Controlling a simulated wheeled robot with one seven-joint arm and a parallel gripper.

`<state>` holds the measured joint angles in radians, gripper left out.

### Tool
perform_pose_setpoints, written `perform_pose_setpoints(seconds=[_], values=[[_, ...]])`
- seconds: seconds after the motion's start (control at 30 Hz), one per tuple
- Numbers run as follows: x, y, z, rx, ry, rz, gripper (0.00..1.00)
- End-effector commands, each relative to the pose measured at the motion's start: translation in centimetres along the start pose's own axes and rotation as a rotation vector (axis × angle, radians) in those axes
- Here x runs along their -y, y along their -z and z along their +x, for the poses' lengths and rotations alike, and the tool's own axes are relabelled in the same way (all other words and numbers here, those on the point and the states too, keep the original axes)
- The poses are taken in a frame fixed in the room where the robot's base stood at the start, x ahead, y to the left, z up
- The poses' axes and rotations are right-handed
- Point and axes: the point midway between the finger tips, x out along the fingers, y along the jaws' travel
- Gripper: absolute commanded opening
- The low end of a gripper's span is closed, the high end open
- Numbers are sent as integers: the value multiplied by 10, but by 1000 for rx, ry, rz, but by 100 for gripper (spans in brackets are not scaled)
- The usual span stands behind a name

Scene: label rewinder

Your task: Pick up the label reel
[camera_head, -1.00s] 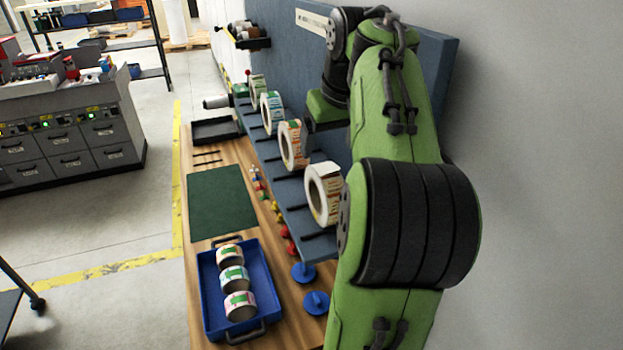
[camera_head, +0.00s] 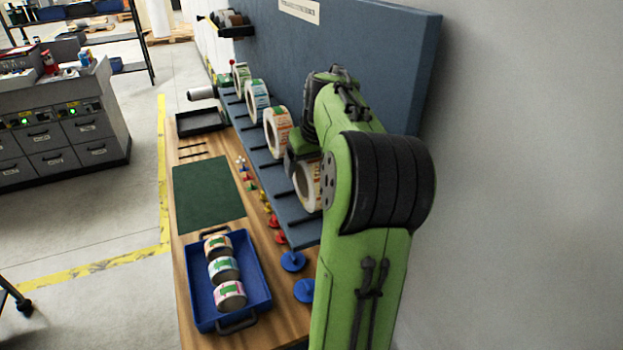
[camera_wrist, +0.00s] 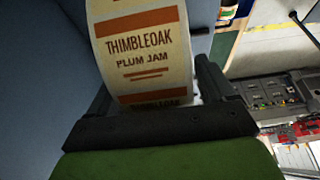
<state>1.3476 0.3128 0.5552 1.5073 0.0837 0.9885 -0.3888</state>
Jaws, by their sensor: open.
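Several label reels hang in a row on the blue rack. The nearest reel (camera_head: 307,188) is white with orange-brown print and partly hidden by my arm. An orange-printed reel (camera_head: 278,132) is just beyond it. My gripper (camera_head: 303,152) is at the nearest reel, its fingers mostly hidden in the head view. In the wrist view, a cream reel (camera_wrist: 150,55) reading "Thimbleoak Plum Jam" stands between the open fingers of my gripper (camera_wrist: 153,92). Contact with the fingers cannot be told.
A blue tray (camera_head: 265,290) on the wooden bench holds three reels. A green mat (camera_head: 207,192) lies behind it, with a black tray (camera_head: 200,123) farther back. Small coloured knobs and blue discs (camera_head: 293,261) line the rack's foot. A blue panel (camera_head: 370,70) stands behind.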

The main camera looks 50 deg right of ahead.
Motion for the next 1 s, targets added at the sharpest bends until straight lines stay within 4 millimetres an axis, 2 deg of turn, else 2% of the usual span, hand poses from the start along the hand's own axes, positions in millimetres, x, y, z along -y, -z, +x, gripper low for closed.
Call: perform_pose_setpoints(seconds=[0.17,0.2,0.7,0.9,1.0], values=[[0,0,1,-1,0,0,83],[0,0,1,-1,0,0,80],[0,0,0,-1,0,0,4],[0,1,-1,-4,-2,0,4],[0,6,-10,-7,-3,-1,4]])
